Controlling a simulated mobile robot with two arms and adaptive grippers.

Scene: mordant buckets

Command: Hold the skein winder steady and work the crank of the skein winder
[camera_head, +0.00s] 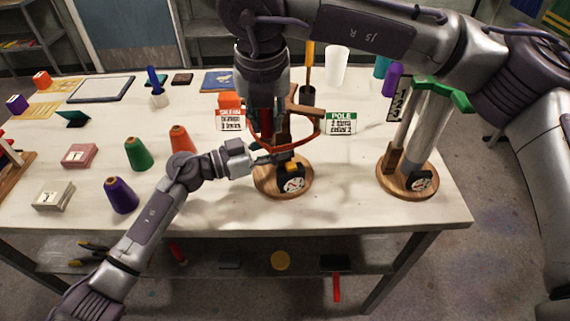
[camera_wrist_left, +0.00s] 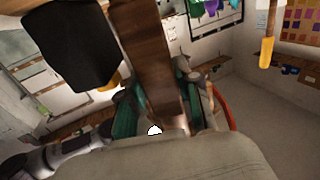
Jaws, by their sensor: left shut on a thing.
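The skein winder (camera_head: 268,188) stands on a round wooden base near the table's front edge, with a reddish-brown curved frame (camera_head: 309,137) above and a black dial box low on it. My left gripper (camera_head: 272,157) reaches in from the left and is shut on the winder's wooden post. In the left wrist view the post (camera_wrist_left: 152,55) runs between its teal fingers. My right gripper (camera_head: 265,125) points down from above at the winder's top. Its fingertips are largely hidden among the frame parts, so its grip is unclear. I cannot make out the crank.
A second stand with a round wooden base (camera_head: 407,190), clear cylinder and green top stands at right, below my right arm. A purple cone (camera_head: 121,196), green cone (camera_head: 138,154) and orange cone (camera_head: 182,140) stand left. Two sign cards flank the winder.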

